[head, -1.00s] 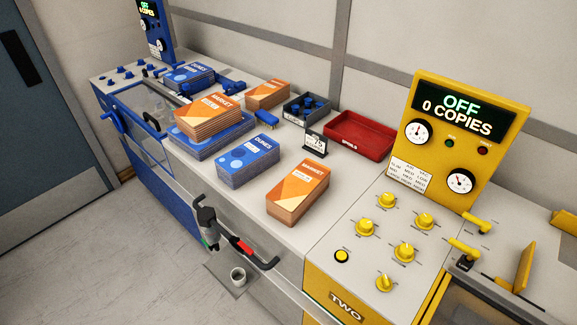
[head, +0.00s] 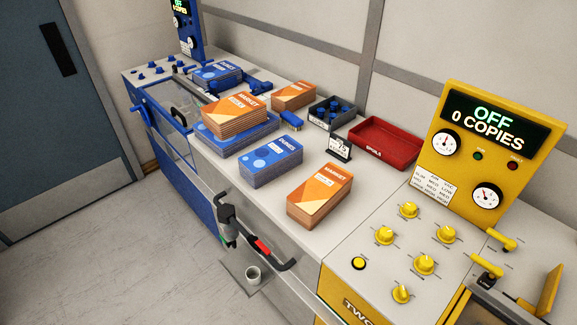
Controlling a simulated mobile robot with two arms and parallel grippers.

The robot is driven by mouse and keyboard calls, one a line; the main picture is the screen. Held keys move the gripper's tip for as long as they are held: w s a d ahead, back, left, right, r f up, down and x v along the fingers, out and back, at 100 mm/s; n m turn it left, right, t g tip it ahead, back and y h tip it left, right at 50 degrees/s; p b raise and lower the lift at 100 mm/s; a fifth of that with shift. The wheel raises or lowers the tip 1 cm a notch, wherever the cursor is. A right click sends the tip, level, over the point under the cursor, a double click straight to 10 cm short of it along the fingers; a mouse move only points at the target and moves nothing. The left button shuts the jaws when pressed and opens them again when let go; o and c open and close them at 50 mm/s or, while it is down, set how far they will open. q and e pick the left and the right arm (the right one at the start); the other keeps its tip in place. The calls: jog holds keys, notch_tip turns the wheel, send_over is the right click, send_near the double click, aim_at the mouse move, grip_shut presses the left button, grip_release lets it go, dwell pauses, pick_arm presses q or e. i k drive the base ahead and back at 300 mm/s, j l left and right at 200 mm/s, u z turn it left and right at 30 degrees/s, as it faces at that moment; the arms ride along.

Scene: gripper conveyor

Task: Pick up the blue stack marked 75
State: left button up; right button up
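A second blue DUNES stack (head: 216,74) lies farther back, by the blue machine. A wider blue stack (head: 250,139) lies under an orange MARKET stack (head: 236,114). The blue stacks carry small white labels, but the numbers are too small to read, so I cannot tell which is marked 75. Neither of my grippers is in view.
Orange stacks lie at front right (head: 320,194) and back (head: 293,96). A small black sign (head: 340,149), a dark tray (head: 332,113) and a red tray (head: 378,144) stand behind. The yellow machine (head: 445,222) is at right. A black handle bar (head: 270,248) juts from the front.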

aim_at(262, 165)
jog(key=i+j+z, duration=0.15)
jog(key=j, duration=0.2)
jog(key=i+j+z, duration=0.1)
jog(key=i+j, duration=0.15)
jog(key=i+j+z, duration=0.15)
jog(key=j, duration=0.35)
